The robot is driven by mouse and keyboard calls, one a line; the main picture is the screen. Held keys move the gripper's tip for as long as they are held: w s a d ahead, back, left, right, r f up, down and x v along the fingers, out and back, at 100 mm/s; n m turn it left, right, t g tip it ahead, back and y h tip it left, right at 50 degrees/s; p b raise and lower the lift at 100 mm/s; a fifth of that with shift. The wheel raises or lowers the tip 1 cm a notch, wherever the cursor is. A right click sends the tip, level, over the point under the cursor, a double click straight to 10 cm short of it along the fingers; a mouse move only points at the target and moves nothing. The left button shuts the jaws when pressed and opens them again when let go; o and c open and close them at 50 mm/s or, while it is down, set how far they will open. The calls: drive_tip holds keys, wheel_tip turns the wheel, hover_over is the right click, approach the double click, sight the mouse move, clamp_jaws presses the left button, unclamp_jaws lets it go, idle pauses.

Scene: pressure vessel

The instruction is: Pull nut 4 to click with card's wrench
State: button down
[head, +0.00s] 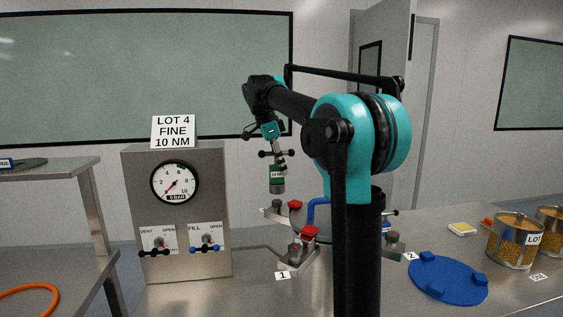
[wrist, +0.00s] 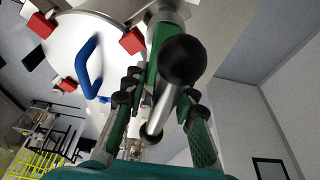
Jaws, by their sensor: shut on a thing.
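My gripper (head: 272,153) is shut on a torque wrench (head: 277,180), a grey cylinder with a green band whose label seems to read 10 N-something. It hangs upright in the air above the vessel. In the wrist view my gripper (wrist: 160,100) has its fingers on either side of the wrench's metal shaft (wrist: 162,110), with a black ball end near the camera. The card (head: 173,131) reads LOT 4 FINE 10 NM. The vessel lid (wrist: 85,45) is round and pale, with a blue handle (wrist: 88,68) and red blocks (wrist: 131,40). No nut marked 4 is readable; my arm hides part of the vessel.
A gauge panel (head: 215,215) with VENT and FILL valves stands left of the vessel. Tags 1 (head: 283,275) and 2 (head: 411,256) lie on the bench. A blue disc (head: 448,279) and tins of brass-coloured pieces (head: 512,245) are at the right. An orange hose (head: 30,288) lies left.

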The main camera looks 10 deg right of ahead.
sight(282, 183)
drive_tip(key=shift+f, duration=2.5)
drive_tip(key=shift+f, duration=0.1)
drive_tip(key=m, duration=0.2)
drive_tip(key=m+g, duration=0.1)
drive_tip(key=m, duration=0.1)
drive_tip(key=s+m+g, duration=0.1)
drive_tip(key=m, duration=0.2)
drive_tip(key=shift+a+y, duration=0.15)
drive_tip(key=shift+y, duration=0.15)
drive_tip(key=shift+r, duration=3.5)
